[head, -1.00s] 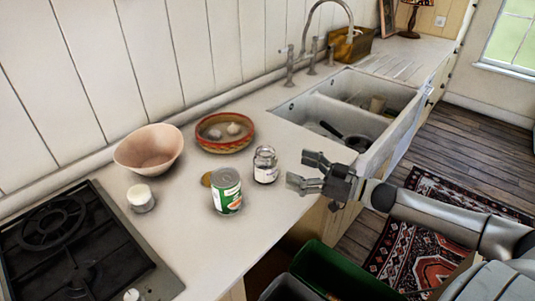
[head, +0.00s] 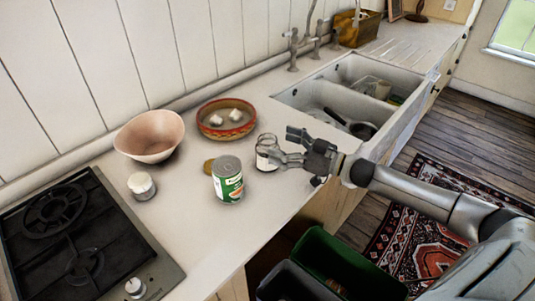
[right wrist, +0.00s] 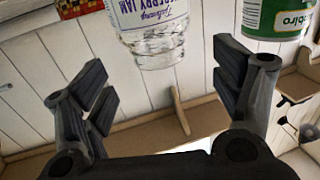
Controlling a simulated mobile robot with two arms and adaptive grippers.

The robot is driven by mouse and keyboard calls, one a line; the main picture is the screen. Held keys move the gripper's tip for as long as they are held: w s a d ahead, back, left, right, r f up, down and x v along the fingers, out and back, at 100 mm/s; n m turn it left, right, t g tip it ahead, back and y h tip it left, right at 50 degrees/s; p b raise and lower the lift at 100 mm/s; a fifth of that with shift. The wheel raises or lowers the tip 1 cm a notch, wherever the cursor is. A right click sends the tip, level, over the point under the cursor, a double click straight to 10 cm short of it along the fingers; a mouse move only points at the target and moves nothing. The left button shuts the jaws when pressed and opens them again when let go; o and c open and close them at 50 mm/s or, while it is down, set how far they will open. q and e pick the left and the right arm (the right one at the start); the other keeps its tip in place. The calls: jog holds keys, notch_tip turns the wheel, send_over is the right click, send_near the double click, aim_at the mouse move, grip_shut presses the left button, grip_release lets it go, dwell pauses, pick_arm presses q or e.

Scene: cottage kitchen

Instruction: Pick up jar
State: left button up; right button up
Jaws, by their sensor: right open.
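A clear glass jar (head: 266,141) with a white label stands upright on the counter, near its front edge. In the right wrist view the jar (right wrist: 152,28) shows close up, with "jam" lettering, cut off by the top edge. My right gripper (head: 285,147) is open beside the jar, on its right, with its fingers pointing at it. One finger overlaps the lower part of the jar in the head view. In the right wrist view the jar lies beyond and between the open fingers (right wrist: 162,85). I cannot tell whether a finger touches it. My left gripper is not in view.
A green-labelled can (head: 228,181) stands just left of the jar, with a gold disc (head: 208,166) behind it. A patterned bowl (head: 226,131), a pink bowl (head: 150,137) and a small white-topped jar (head: 141,186) stand nearby. The sink (head: 345,105) is behind right; the hob (head: 75,240) is left.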

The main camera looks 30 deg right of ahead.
aim_at(276, 143)
jog(key=p+x, duration=0.1)
jog(key=x, duration=0.3)
jog(key=shift+w+a+f+p, duration=0.1)
jog(key=shift+w+f+p, duration=0.05)
jog(key=shift+w+p, duration=0.15)
jog(key=shift+w+a, duration=0.2)
jog(key=c, duration=1.4)
jog(key=shift+c, duration=0.6)
